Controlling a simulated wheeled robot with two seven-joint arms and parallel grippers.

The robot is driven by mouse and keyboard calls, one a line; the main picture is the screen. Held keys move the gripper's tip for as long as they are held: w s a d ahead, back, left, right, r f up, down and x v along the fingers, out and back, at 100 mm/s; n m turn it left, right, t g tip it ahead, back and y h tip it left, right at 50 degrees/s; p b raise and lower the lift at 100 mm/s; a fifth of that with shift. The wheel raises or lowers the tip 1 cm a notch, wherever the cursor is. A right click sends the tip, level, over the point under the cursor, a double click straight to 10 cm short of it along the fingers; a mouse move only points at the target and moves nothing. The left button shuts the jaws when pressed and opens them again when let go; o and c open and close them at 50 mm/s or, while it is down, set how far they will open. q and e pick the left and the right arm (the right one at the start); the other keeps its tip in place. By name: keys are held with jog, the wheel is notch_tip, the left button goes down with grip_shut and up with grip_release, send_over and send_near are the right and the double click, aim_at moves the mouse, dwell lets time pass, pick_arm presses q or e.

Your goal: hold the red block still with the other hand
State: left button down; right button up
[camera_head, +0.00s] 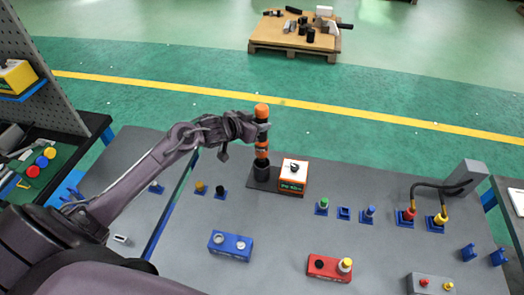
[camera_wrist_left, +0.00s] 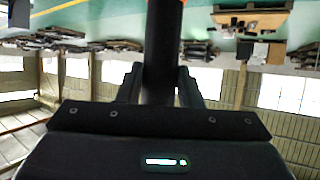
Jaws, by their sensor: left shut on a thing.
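The red block (camera_head: 327,267) lies on the grey table near the front. A black round part and a pale part with a yellow top are on its top face. No gripper touches it. My left gripper (camera_head: 262,127) is farther back, shut on an upright orange and black tool (camera_head: 262,111). The tool's lower end is at a black round holder (camera_head: 262,171); I cannot tell whether it is seated in it. In the left wrist view the fingers (camera_wrist_left: 161,85) sit either side of the dark shaft (camera_wrist_left: 164,40). My right gripper is not in view.
An orange and white box (camera_head: 293,177) stands right of the holder. A blue block (camera_head: 230,245) lies left of the red block, a grey box (camera_head: 430,284) right of it. Small blue holders (camera_head: 344,213) and cabled plugs (camera_head: 408,215) stand behind. Bare table separates the blocks.

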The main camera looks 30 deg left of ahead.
aim_at(257, 113)
pick_arm(q)
jog(key=shift+r+p, duration=1.05)
jog(key=shift+r, duration=0.9)
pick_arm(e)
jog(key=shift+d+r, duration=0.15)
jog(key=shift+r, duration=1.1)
pick_arm(q)
jog(key=shift+w, duration=0.1)
